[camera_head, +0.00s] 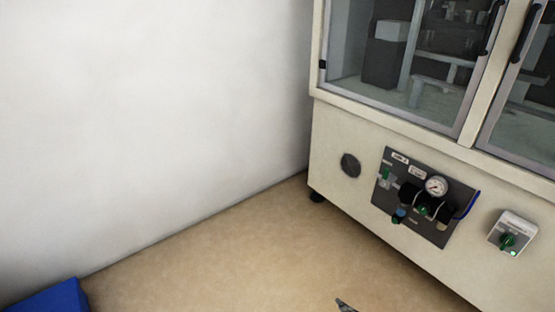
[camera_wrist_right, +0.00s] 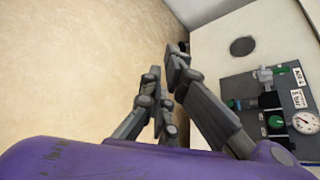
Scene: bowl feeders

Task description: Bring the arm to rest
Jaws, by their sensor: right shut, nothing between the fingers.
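Only the tip of my right gripper (camera_head: 345,305) shows, at the bottom edge of the head view. In the right wrist view the grey fingers of my right gripper (camera_wrist_right: 165,70) are shut with nothing between them. They stand over bare tan floor, apart from the machine cabinet. The purple body of the gripper fills the bottom of that view. My left gripper is not in view.
A cream machine cabinet (camera_head: 335,135) with glass doors stands at the right. Its front bears a gauge panel (camera_head: 390,205) and a green-knobbed switch box (camera_head: 513,233). A white wall is behind. A blue object (camera_head: 50,300) lies bottom left. The floor (camera_head: 230,250) between is clear.

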